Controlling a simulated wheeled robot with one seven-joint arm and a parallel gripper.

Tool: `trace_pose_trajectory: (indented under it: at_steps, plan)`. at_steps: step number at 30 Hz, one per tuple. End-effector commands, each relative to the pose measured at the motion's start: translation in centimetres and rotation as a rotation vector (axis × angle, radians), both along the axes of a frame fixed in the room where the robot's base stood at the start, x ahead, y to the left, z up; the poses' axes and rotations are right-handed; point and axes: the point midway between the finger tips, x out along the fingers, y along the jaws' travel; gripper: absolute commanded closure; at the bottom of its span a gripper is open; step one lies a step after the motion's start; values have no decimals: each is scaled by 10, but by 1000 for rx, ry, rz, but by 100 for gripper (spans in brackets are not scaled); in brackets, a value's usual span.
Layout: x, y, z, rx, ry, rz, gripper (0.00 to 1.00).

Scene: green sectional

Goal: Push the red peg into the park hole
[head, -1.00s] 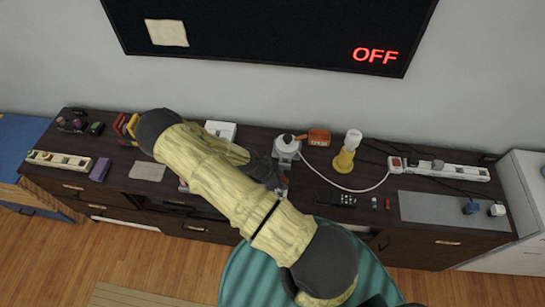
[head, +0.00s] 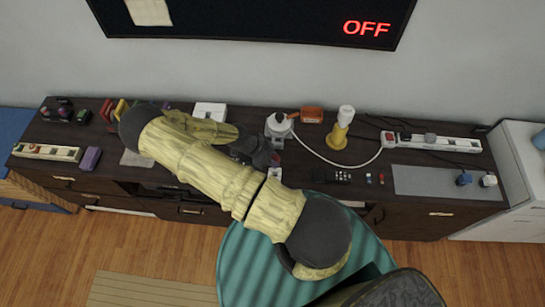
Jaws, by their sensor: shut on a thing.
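My gripper (head: 270,158) is over the middle of the dark cabinet top, beside the white round device, mostly hidden by my own yellow-sleeved arm. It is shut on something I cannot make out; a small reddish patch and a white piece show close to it. I cannot tell whether this red piece is the red peg. I cannot identify the park hole; my arm covers part of the cabinet top.
The cabinet top (head: 440,160) also holds a white round device (head: 278,125), a yellow lamp (head: 339,135), an orange box (head: 312,114), a power strip (head: 435,142) and a grey mat (head: 425,180). A white cable crosses the middle. A teal ribbed seat (head: 250,265) stands in front.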

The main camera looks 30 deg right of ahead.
Motion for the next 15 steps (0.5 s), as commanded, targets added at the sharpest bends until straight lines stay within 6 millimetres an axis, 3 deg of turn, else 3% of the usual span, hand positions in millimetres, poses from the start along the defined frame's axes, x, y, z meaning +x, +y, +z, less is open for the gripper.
trace_pose_trajectory:
  at_steps: [6,15]
  plan:
    - [0,0,-22,0,1,1,90]
    - [0,0,-39,0,1,2,90]
